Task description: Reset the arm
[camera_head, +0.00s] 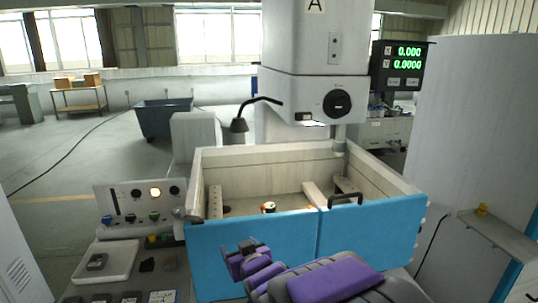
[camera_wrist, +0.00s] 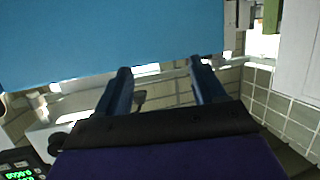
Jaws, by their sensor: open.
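My purple and grey arm reaches up from the bottom of the head view, in front of the blue doors (camera_head: 265,252) of the machine's tank. My gripper (camera_head: 243,247) is at its tip, close in front of the left blue door; I cannot tell if it touches. In the wrist view my gripper (camera_wrist: 160,68) shows two dark fingers spread apart with nothing between them. A blue panel (camera_wrist: 110,35) fills the top left of that view.
The wire machine's head (camera_head: 315,80) stands over the open tank (camera_head: 200,165). A control panel (camera_head: 142,203) and a white tray (camera_head: 107,262) are at the left. A grey cabinet (camera_head: 470,120) with a shelf (camera_head: 500,235) is at the right. Open floor (camera_head: 60,165) lies at the far left.

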